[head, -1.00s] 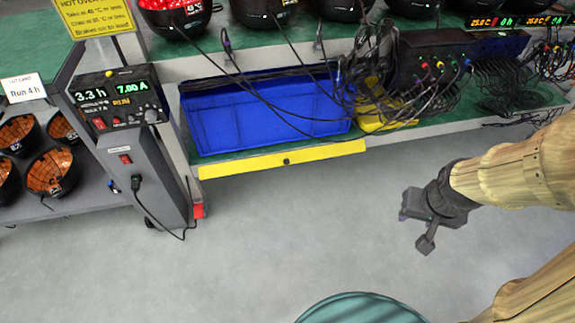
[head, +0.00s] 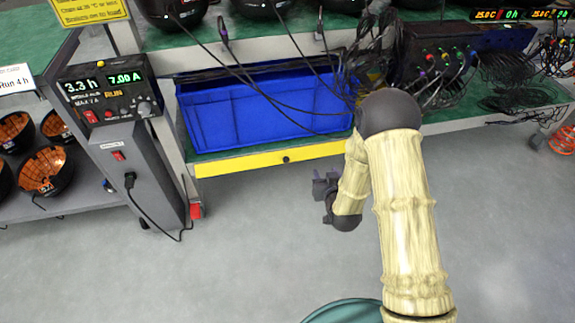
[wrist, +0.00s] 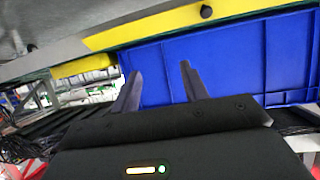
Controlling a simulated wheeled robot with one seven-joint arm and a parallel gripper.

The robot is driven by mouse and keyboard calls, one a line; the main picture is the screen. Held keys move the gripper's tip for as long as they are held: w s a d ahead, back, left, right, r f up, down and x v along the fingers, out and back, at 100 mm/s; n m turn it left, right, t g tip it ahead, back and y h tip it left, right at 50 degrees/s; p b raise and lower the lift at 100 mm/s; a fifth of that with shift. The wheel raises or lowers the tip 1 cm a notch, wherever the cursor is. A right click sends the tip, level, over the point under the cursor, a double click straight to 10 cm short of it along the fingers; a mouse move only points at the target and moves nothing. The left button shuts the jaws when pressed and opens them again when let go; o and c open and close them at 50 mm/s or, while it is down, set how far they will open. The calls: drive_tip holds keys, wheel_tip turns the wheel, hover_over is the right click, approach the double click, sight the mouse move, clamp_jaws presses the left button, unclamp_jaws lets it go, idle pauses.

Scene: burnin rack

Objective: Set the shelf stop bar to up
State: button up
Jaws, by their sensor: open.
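The shelf stop bar is a long yellow strip (head: 250,162) with a small black knob (head: 286,159). It runs along the front edge of the lower shelf, low in front of the blue bin (head: 262,108), leaving the bin's front face in view. My gripper (head: 322,186) is beside and just below the bar's right part; my arm hides the bar's right end. In the wrist view, the yellow bar (wrist: 160,27) and its knob (wrist: 207,12) cross the top, with the bin (wrist: 235,62) beyond my two fingers (wrist: 158,82). The fingers are apart with nothing between them.
A grey power supply cabinet (head: 135,165) with a lit display stands left of the shelf. Black cables (head: 265,75) hang in front of the bin. A dark connector box (head: 450,55) with cables sits on the right. The floor in front (head: 250,245) is clear.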

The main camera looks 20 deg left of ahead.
drive_tip(key=s+a+f+n+t+y+b, duration=0.1)
drive_tip(key=s+a+f+t+y, duration=0.2)
drive_tip(key=s+a+f, duration=0.3)
wheel_tip(320, 180, down, 2)
drive_tip(key=shift+s+f+y+b, duration=0.25)
drive_tip(key=shift+s+y+b, duration=0.05)
drive_tip(key=shift+s, duration=0.1)
drive_tip(key=shift+d, duration=0.1)
drive_tip(key=b, duration=0.7)
approach(285, 157)
drive_tip(key=x, duration=0.7)
drive_tip(key=shift+w, duration=0.1)
